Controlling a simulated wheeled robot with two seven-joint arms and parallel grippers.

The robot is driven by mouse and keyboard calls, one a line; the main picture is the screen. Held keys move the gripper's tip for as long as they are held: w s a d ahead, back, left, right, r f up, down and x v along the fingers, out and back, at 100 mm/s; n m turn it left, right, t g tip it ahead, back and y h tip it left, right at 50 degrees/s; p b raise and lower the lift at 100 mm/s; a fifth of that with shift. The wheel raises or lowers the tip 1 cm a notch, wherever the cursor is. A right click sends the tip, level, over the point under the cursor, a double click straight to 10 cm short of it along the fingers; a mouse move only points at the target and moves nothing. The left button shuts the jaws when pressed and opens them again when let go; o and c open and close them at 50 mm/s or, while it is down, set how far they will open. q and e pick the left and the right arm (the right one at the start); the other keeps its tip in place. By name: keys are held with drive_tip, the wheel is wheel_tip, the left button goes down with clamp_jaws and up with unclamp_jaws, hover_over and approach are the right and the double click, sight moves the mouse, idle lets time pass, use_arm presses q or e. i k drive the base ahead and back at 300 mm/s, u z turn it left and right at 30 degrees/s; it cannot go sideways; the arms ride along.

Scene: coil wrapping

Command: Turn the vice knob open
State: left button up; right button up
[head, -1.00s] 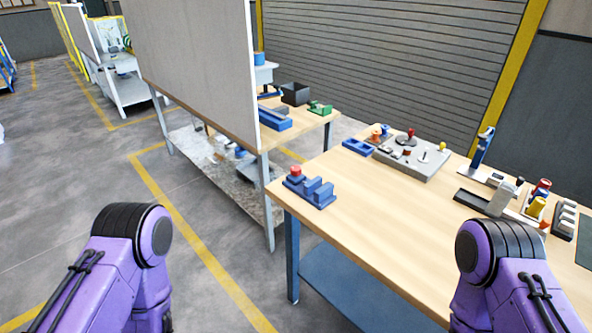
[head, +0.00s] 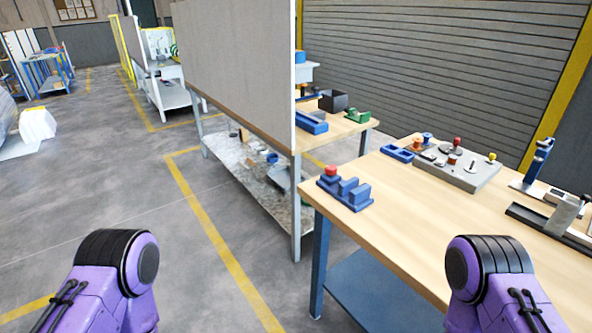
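A small blue vice (head: 345,190) sits near the left front corner of the wooden workbench, with upright blue jaw blocks. Its red knob (head: 331,171) is on its left end. Both of my purple arms show only as upper links at the bottom left and bottom right of the head view. Neither gripper is in the picture. No hand is near the vice or its knob.
The wooden workbench (head: 420,220) fills the right, with a grey fixture plate (head: 466,179), a blue tray (head: 397,153) and a blue stand (head: 537,163). A tall grey panel (head: 235,70) stands on another bench at left. The concrete floor (head: 110,190) is clear.

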sight(331, 169)
drive_tip(key=u, duration=1.6)
drive_tip(key=i, duration=1.55)
drive_tip(key=z, duration=3.25)
